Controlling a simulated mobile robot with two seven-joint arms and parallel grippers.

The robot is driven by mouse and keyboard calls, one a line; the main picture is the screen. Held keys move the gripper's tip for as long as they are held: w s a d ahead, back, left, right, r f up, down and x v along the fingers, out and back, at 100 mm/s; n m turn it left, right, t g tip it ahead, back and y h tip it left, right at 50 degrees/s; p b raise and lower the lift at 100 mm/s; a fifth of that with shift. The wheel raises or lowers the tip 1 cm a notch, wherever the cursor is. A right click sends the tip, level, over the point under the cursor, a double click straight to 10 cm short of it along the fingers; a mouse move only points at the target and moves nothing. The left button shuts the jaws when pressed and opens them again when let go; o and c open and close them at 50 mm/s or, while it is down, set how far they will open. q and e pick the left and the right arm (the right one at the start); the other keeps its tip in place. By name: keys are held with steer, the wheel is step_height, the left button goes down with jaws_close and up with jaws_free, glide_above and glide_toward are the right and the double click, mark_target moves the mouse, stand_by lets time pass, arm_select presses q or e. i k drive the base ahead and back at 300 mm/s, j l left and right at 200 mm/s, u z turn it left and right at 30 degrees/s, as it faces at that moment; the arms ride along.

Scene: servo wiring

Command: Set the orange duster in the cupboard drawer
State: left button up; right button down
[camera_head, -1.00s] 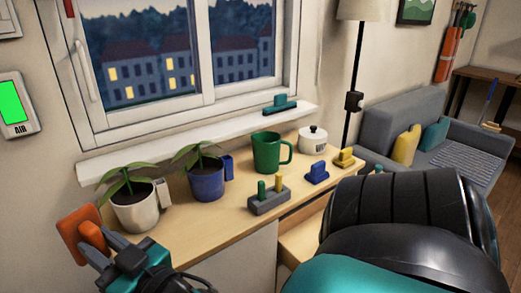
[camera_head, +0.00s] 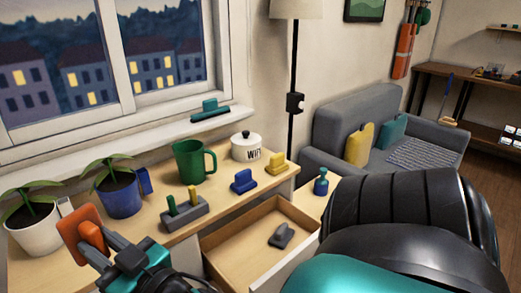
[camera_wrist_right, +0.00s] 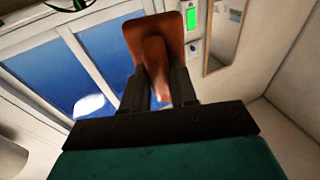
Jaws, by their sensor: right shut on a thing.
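The orange duster (camera_head: 82,229) is at the lower left of the head view, held up in front of the cupboard top. My right gripper (camera_head: 106,246) is shut on it. In the right wrist view the duster (camera_wrist_right: 153,40) sits between the two dark fingers, its broad part beyond them. The cupboard drawer (camera_head: 222,256) stands open below the cupboard top, right of the gripper. A grey duster-like block (camera_head: 281,236) lies inside it, with bare floor around it. My left gripper is not in view.
The wooden cupboard top (camera_head: 215,228) holds potted plants (camera_head: 122,196), a green mug (camera_head: 190,162), a grey holder (camera_head: 185,215), a blue block (camera_head: 243,182), a yellow block (camera_head: 276,163) and a white pot (camera_head: 246,148). A blue bottle (camera_head: 320,183) stands right of the drawer.

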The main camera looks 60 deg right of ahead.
mark_target(270, 256)
steer(key=l, duration=0.4)
steer(key=k+l+z, duration=0.15)
steer(key=l, duration=0.25)
steer(key=i+l+z, duration=0.15)
steer(key=l, duration=0.75)
steer(key=u, duration=0.1)
